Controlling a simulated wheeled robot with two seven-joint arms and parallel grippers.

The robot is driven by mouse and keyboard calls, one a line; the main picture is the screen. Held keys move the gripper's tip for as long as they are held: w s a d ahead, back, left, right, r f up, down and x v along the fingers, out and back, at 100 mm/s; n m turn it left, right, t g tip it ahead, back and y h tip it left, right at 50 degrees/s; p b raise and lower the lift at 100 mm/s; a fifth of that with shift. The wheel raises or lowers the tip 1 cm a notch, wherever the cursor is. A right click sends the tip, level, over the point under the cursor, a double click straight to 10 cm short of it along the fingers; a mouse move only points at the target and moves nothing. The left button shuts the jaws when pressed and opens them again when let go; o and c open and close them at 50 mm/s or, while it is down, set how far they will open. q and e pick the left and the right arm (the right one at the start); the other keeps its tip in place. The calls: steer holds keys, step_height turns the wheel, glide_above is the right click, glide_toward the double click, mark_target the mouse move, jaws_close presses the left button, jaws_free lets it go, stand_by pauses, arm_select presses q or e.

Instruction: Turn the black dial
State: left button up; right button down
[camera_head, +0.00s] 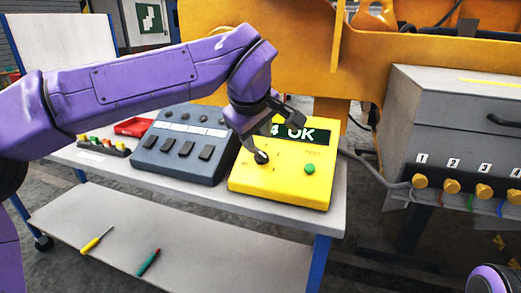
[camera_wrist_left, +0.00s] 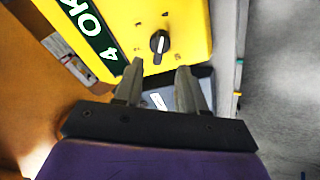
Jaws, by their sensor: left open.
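The black dial (camera_head: 261,157) sits on the sloped face of a yellow box (camera_head: 290,185) on the cart. A green button (camera_head: 309,168) is to its right, and a dark display reading "4 OK" (camera_head: 300,133) is above it. My left gripper (camera_head: 268,122) hangs over the box, close to the dial. In the left wrist view the dial (camera_wrist_left: 159,42) shows whole, with a white pointer line. There the open, empty left fingers (camera_wrist_left: 160,85) point toward it, and the dial lies past their tips, not between them. My right gripper is not in view.
A dark grey box with black switches (camera_head: 185,143) stands left of the yellow box. A red tray (camera_head: 134,126) and a strip of coloured knobs (camera_head: 103,145) lie further left. Two screwdrivers lie on the lower shelf (camera_head: 190,245). A grey cabinet (camera_head: 455,125) stands right.

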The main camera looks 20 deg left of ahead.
mark_target(260, 152)
arm_select(q)
steer(key=x, duration=0.7)
steer(key=shift+b, duration=0.35)
steer(key=shift+c, duration=0.3)
steer(key=c, duration=0.6)
